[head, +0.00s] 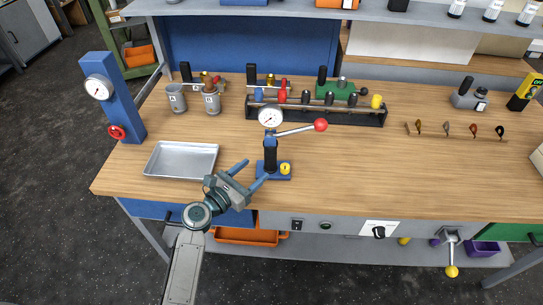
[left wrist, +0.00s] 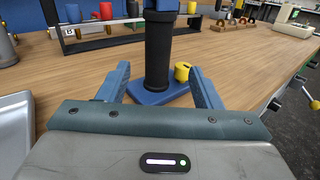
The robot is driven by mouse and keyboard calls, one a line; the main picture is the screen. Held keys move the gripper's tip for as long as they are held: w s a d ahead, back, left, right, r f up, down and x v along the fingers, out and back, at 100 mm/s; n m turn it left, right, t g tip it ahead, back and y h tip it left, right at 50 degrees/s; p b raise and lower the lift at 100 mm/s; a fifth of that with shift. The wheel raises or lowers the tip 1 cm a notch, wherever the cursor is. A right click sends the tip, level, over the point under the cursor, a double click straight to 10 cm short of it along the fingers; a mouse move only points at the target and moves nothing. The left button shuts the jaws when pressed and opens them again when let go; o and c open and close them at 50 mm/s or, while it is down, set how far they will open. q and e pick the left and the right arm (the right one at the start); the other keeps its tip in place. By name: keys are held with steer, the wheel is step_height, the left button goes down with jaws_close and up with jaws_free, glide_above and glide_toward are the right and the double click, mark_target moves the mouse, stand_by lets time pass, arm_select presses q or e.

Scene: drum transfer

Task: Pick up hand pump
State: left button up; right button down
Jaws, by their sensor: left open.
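The hand pump (head: 270,155) stands upright on the wooden workbench, with a blue base, a black column, a white dial on top and a lever with a red knob pointing right. A yellow knob sits on its base. My left gripper (head: 253,175) is open just in front of the pump, at its left. In the left wrist view the black column of the pump (left wrist: 158,50) rises beyond and between the two blue fingers (left wrist: 160,85), with the base on the bench behind them. I cannot see contact between the fingers and the column. My right gripper is not in view.
A silver tray (head: 182,159) lies left of the pump. A blue post with a gauge (head: 112,98) stands at the left edge.

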mark_target(266, 158)
arm_select(q)
steer(key=shift+n, duration=0.3)
steer(key=x, duration=0.5)
steer(key=shift+w+r+p, duration=0.1)
steer(key=shift+p, duration=0.25)
steer(key=shift+f+p+x, duration=0.15)
steer(key=shift+x, duration=0.85)
steer(key=shift+f+p+x, duration=0.15)
steer(key=shift+f+x, duration=0.05)
steer(key=shift+x, duration=0.8)
steer(key=shift+f+p+x, duration=0.15)
steer(key=shift+x, duration=0.85)
steer(key=shift+a, duration=0.15)
steer(key=shift+c, duration=0.2)
jaws_close()
steer(key=shift+w+r, duration=0.1)
steer(key=shift+r, duration=0.15)
